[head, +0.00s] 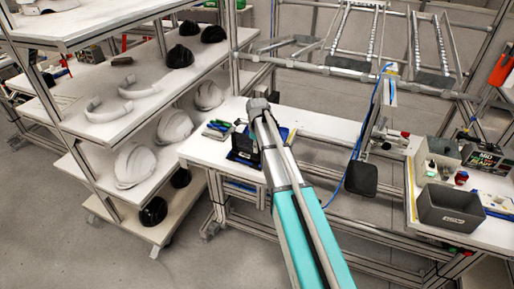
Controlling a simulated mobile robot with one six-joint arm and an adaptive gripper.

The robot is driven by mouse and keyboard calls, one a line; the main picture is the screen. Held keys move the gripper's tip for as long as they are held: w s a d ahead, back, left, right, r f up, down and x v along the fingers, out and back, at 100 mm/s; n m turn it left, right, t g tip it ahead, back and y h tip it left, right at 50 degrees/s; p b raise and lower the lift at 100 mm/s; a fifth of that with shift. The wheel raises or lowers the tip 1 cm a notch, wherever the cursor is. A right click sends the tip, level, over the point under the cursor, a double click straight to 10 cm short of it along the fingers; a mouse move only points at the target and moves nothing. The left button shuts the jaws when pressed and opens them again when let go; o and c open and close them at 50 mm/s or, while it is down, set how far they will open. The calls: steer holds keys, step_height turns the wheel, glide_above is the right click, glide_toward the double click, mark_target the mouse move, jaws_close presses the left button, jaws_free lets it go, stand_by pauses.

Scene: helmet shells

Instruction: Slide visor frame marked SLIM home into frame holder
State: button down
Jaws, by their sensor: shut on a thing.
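My arm reaches over the workbench, and its grey wrist (258,105) is above the blue tray area. My gripper's fingers cannot be made out; they are hidden or merge with the dark shapes below the wrist. A dark block (243,148) stands at the blue tray (285,133), too small to name. I cannot pick out the visor frame marked SLIM or its holder, and no marking is readable there. Two white curved bands (103,115) lie apart from my arm on the shelf rack at left.
White helmet shells (135,165) and black ones (180,56) sit on the rack (85,133). Small tools (217,128) lie on the bench left of my wrist. A post with a black pad (361,178) stands right of my arm. A grey bin (450,208) is on the right bench.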

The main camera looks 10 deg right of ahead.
steer(key=shift+f+b, duration=1.15)
stand_by(0.6)
steer(key=c, duration=0.5)
jaws_free()
steer(key=shift+c, duration=0.2)
steer(key=shift+r, duration=0.15)
step_height(320, 180, up, 8)
steer(key=p, duration=0.8)
steer(key=shift+s, duration=0.1)
stand_by(0.6)
